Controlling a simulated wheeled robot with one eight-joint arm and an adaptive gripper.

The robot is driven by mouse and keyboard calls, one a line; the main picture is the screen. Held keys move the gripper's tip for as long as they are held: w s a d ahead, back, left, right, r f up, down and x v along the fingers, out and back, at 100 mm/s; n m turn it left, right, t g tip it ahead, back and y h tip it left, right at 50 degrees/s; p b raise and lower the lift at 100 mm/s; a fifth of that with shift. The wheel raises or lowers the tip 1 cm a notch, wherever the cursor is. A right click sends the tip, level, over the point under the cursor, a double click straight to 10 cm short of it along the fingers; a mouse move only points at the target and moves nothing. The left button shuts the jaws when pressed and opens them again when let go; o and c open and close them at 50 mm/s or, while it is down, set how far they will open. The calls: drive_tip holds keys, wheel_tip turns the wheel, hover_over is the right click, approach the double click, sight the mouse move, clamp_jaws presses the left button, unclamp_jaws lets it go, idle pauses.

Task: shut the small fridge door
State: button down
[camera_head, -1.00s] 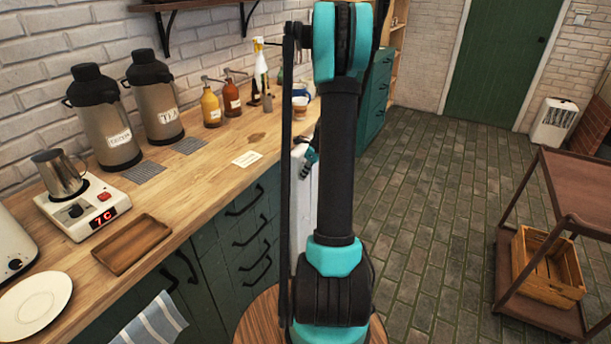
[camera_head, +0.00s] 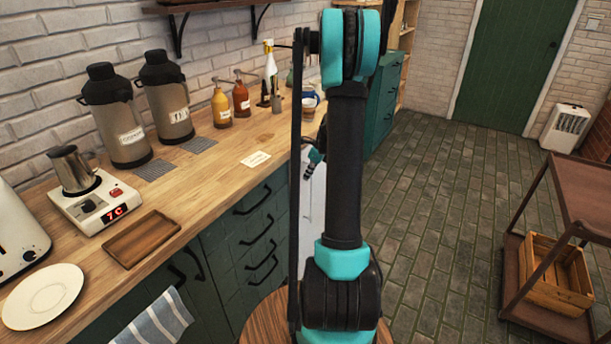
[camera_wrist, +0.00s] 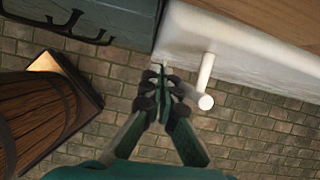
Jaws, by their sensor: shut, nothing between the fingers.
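The small white fridge (camera_head: 314,198) shows in the head view as a pale panel under the counter, partly hidden behind my arm. In the wrist view its white body or door (camera_wrist: 245,62) runs along the upper right, with a white rod-like handle (camera_wrist: 207,80) sticking out. My gripper (camera_wrist: 163,72) is shut and empty, its tips just left of the handle and close to the white panel's left end. I cannot tell whether the tips touch it, or how far the door stands open. In the head view my gripper (camera_head: 313,155) is small and mostly hidden by my arm.
Dark green drawers (camera_head: 245,240) sit beside the fridge under the wooden counter (camera_head: 215,175). A round wooden top (camera_head: 262,322) stands close in front; a wooden barrel-like thing (camera_wrist: 40,110) shows at left in the wrist view. The brick floor (camera_head: 440,200) on the right is clear up to a brown cart (camera_head: 577,190).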

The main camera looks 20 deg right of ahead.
drive_tip(key=s+v, duration=0.1)
drive_tip(key=v, duration=0.9)
drive_tip(key=shift+s+d, duration=0.4)
drive_tip(key=shift+d, duration=0.1)
drive_tip(key=s+a+f+n+h, duration=0.1)
drive_tip(key=s+a+f+n, duration=0.1)
drive_tip(key=s+a+n, duration=0.7)
drive_tip(key=s+a+f+n+t+h, duration=0.1)
drive_tip(key=s+a+f+n, duration=0.1)
drive_tip(key=s+a+n, duration=0.8)
drive_tip(key=s+n, duration=0.7)
drive_tip(key=n, duration=0.1)
drive_tip(key=shift+s+a+n+h, duration=0.3)
drive_tip(key=shift+s+n+h, duration=0.05)
drive_tip(key=shift+n+h, duration=0.05)
drive_tip(key=c, duration=2.2)
unclamp_jaws()
